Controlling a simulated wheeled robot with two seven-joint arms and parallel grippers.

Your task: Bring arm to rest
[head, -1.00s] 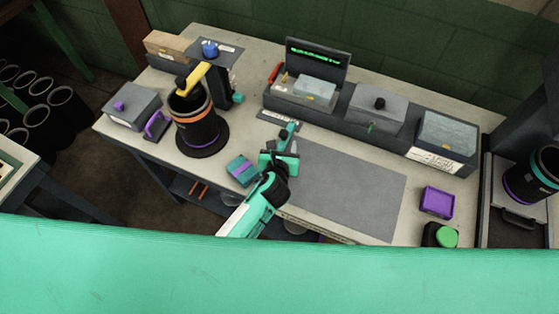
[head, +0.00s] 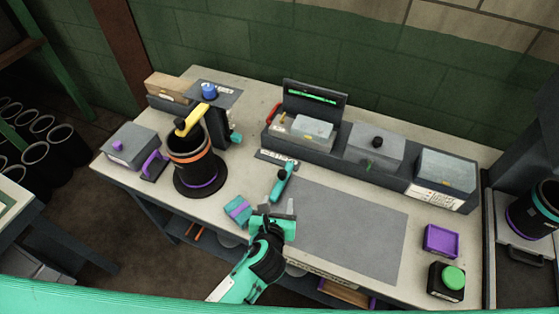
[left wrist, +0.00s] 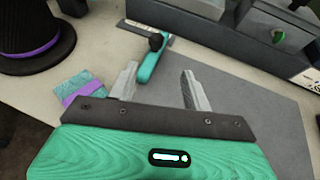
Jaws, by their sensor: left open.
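My left gripper (head: 271,208) is open above the front part of the table, near the left edge of the grey mat. In the left wrist view its two fingers (left wrist: 159,72) stand well apart with nothing between them. A teal-handled tool with a black knob (head: 282,182) lies just beyond the fingertips, at the mat's left edge. It also shows in the left wrist view (left wrist: 150,66), apart from the fingers. A teal block with a purple band (head: 238,210) lies to the left of the gripper. My right gripper is in neither view.
A black cylinder with an orange ring (head: 190,160) stands at the left on a round base. A long dark rack (head: 335,155) with grey boxes runs along the back. The grey mat (head: 345,230) is clear.

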